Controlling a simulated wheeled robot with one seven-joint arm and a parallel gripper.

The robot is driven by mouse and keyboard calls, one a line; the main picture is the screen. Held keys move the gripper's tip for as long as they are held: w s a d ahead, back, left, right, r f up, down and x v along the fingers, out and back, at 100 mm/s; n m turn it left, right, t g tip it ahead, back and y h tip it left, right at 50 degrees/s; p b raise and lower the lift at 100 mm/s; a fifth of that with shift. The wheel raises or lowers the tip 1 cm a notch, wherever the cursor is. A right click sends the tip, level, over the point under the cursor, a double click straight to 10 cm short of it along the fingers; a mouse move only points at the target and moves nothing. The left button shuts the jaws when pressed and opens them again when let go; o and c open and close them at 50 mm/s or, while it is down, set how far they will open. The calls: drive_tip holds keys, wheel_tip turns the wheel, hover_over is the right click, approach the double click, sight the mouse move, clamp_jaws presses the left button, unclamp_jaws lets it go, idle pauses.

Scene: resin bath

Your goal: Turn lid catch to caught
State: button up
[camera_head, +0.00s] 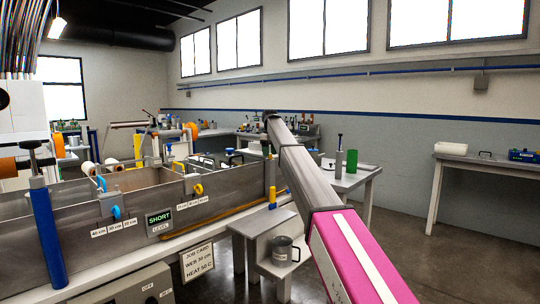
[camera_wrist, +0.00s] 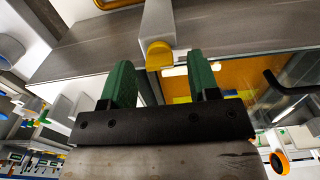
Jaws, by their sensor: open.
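A yellow rounded tab (camera_wrist: 158,55) on a pale bracket (camera_wrist: 157,22) shows in the wrist view, just beyond and between my fingertips; it may be the lid catch. My gripper (camera_wrist: 161,74) has two green fingers standing apart, with nothing held between them. I cannot tell whether either finger touches the tab. In the head view, the steel resin bath (camera_head: 150,222) carries a yellow knob (camera_head: 198,189) and a blue knob (camera_head: 116,212) on its near wall. My arm reaches away from the lower right; my gripper is not clearly visible there.
A dark bent handle (camera_wrist: 288,92) is right of my fingers. Floor is free at the right.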

drive_tip(key=shift+f, duration=0.6)
drive_tip(key=c, duration=0.9)
drive_tip(key=m, duration=0.8)
drive_tip(key=shift+m, duration=0.3)
drive_tip(key=m, duration=0.4)
drive_tip(key=shift+m, duration=2.4)
